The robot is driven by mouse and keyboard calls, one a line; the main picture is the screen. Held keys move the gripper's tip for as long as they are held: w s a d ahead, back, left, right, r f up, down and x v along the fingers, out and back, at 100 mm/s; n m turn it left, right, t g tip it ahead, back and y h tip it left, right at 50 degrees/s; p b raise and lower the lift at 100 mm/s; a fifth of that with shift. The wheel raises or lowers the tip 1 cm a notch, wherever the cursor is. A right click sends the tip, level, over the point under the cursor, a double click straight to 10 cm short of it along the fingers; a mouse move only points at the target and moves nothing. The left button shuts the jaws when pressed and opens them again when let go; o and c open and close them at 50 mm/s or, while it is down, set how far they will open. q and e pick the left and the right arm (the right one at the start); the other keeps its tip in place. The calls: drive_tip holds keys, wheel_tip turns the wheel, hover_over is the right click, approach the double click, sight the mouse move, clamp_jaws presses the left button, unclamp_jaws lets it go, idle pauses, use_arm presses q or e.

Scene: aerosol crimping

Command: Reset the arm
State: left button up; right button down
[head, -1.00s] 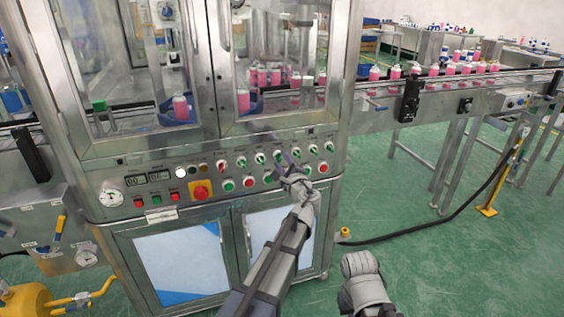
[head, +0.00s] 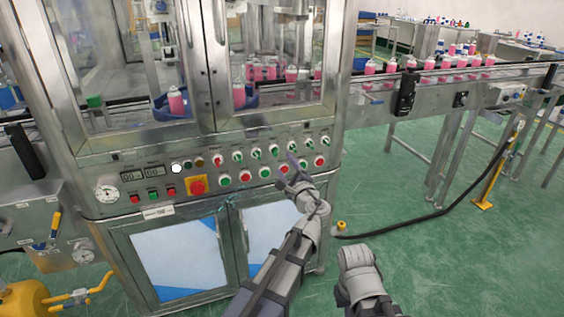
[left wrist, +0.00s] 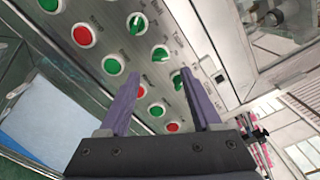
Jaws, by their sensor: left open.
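My left gripper (head: 289,171) is in front of the right part of the machine's control panel (head: 112,181) in the head view. Its two purple fingers are apart with nothing between them. In the left wrist view the open left gripper (left wrist: 163,92) faces rows of green and red buttons (left wrist: 113,66) and green rotary switches (left wrist: 160,53). I cannot tell whether a fingertip touches the panel. A grey part of my other arm shows at the bottom of the head view, with no fingers visible.
Above the panel, glass doors enclose pink bottles (head: 177,103). A conveyor (head: 385,103) carrying several pink bottles runs off to the right. A black cable (head: 400,224) lies on the green floor. A yellow tank (head: 25,299) stands at lower left. Floor on the right is mostly clear.

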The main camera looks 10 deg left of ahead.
use_arm(q)
drive_tip(key=shift+s+d, duration=0.2)
drive_tip(key=shift+s, duration=0.05)
drive_tip(key=s+d+n+g+h+p, duration=0.3)
drive_tip(key=s+p, duration=0.4)
drive_tip(key=s, duration=0.3)
drive_tip(key=s+d+n+g+h+p, duration=0.3)
drive_tip(key=s+d+n+g+p, duration=0.2)
drive_tip(key=s, duration=0.5)
drive_tip(key=s+d+r+n+g+h+p, duration=0.1)
drive_tip(key=s+d+n+g+h+p, duration=0.1)
drive_tip(key=s+d+n+g+p, duration=0.2)
drive_tip(key=s+n+g+p, duration=0.1)
drive_tip(key=s+g+p, duration=0.2)
drive_tip(key=s+p, duration=0.3)
drive_tip(key=shift+n+h+p, duration=0.3)
drive_tip(key=shift+h+p, duration=0.1)
drive_tip(key=shift+p, duration=0.05)
